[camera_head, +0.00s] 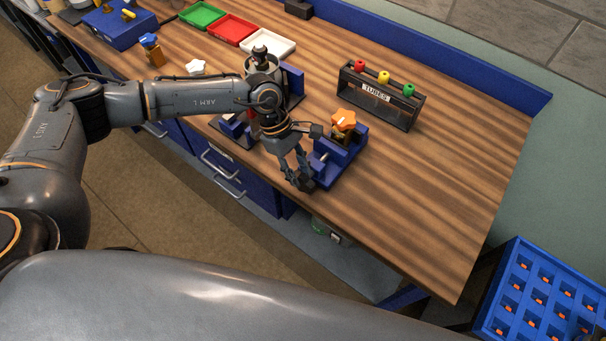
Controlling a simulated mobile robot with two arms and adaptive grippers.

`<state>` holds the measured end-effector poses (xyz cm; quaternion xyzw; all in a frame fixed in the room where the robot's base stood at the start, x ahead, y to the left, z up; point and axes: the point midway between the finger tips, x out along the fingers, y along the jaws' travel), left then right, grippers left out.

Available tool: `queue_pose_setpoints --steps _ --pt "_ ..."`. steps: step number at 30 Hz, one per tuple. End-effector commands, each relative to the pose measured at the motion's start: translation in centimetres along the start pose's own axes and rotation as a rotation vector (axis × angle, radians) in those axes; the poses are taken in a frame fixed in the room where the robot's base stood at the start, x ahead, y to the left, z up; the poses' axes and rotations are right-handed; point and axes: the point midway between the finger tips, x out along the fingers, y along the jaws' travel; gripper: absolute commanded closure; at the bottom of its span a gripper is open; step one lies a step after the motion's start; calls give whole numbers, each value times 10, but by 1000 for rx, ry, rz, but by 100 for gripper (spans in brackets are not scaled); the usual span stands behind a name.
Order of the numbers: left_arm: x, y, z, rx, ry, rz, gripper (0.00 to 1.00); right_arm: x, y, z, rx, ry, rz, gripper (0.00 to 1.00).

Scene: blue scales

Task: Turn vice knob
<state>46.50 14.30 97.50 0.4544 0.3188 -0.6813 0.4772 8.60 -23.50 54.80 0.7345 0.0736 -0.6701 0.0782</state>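A blue vice (350,156) stands near the front edge of the wooden bench, right of centre. An orange star-shaped piece (344,119) sits upright at its back, on a brassy part. My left gripper (309,157) is at the vice's left front side, pointing down and right. Its fingers look spread, one by the vice's upper left and one low at its front. I cannot tell whether they touch the vice. The vice's front left end, where a knob may be, is partly hidden by the fingers. My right gripper is out of view.
A black rack marked TUBES (378,97) with red, yellow and green tops stands behind the vice. Green (202,15), red (232,29) and white (268,44) trays lie farther back. A white star piece (195,67) lies left. The bench right of the vice is clear.

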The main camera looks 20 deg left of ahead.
Motion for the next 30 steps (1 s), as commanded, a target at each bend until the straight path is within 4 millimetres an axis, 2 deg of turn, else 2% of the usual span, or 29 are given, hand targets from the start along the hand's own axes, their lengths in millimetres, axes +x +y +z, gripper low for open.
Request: queue_pose_setpoints --steps 1,7,18,23,30 --pt "6 -1 2 0 0 -3 70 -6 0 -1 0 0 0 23" --pt "30 0 1 -1 0 0 70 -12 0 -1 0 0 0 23" --pt "38 0 0 0 1 0 70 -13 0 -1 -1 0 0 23" --pt "37 0 0 0 1 0 100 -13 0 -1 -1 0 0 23" --pt "37 0 0 1 7 0 100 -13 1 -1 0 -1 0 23"
